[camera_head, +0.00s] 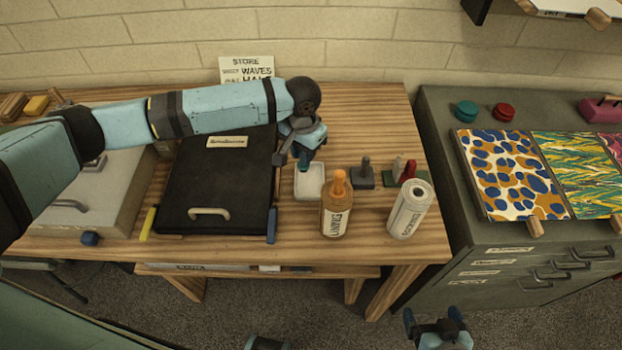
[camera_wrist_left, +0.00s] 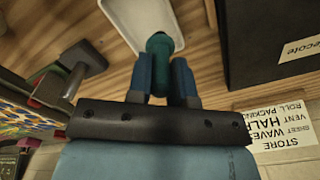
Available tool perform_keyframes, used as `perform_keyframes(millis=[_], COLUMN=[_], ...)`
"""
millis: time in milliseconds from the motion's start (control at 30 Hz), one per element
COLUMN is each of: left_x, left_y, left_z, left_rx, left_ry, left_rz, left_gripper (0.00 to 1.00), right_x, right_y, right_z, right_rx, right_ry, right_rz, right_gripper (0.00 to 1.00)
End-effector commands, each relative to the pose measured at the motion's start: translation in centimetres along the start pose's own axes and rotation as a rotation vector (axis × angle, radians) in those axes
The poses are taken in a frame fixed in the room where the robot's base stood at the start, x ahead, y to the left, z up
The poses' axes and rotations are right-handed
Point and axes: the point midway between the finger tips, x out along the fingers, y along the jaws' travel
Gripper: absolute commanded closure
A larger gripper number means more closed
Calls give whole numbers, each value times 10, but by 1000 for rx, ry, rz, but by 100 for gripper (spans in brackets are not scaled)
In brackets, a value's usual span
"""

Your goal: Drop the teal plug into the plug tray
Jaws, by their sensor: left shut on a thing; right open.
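The teal plug (camera_wrist_left: 161,46) is between the fingers of my left gripper (camera_wrist_left: 162,66) in the left wrist view, with its rounded end sticking out past the fingertips. In the head view my left gripper (camera_head: 301,160) hangs at the back edge of the small white plug tray (camera_head: 311,191), with the plug mostly hidden by the fingers. The tray (camera_wrist_left: 127,12) also shows in the left wrist view, beyond the plug. I cannot tell the exact height of the plug above it. My right gripper (camera_head: 432,315) is open and empty, low in front of the grey cabinet.
An orange-topped bottle (camera_head: 337,212) stands just in front of the tray. A grey handled block (camera_head: 362,177) and a white roll (camera_head: 410,209) are to its right. A black lidded box (camera_head: 218,186) lies close on the left. The grey cabinet (camera_head: 440,190) is further right.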

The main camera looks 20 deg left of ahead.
Motion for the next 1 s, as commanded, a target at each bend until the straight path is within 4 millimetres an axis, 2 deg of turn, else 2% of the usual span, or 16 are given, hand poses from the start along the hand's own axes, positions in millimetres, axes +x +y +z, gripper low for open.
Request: perform_keyframes(millis=[33,133,400,533,667,1000], left_x=[0,0,0,-9,-31,-106], left_y=[0,0,0,0,0,0], left_z=[0,0,0,0,0,0], left_rx=[0,0,0,1,1,1], left_ry=[0,0,0,2,3,3], left_rz=[0,0,0,1,1,1], left_gripper=[73,50,50,50,50,50], right_x=[0,0,0,1,1,2], right_y=[1,1,1,1,0,-1], right_z=[0,1,2,3,3,4], right_rx=[0,-1,-1,-1,0,0], right_ry=[0,-1,-5,-5,-5,-4], right_rz=[1,2,2,2,1,-1], right_gripper=[3,3,3,3,3,3])
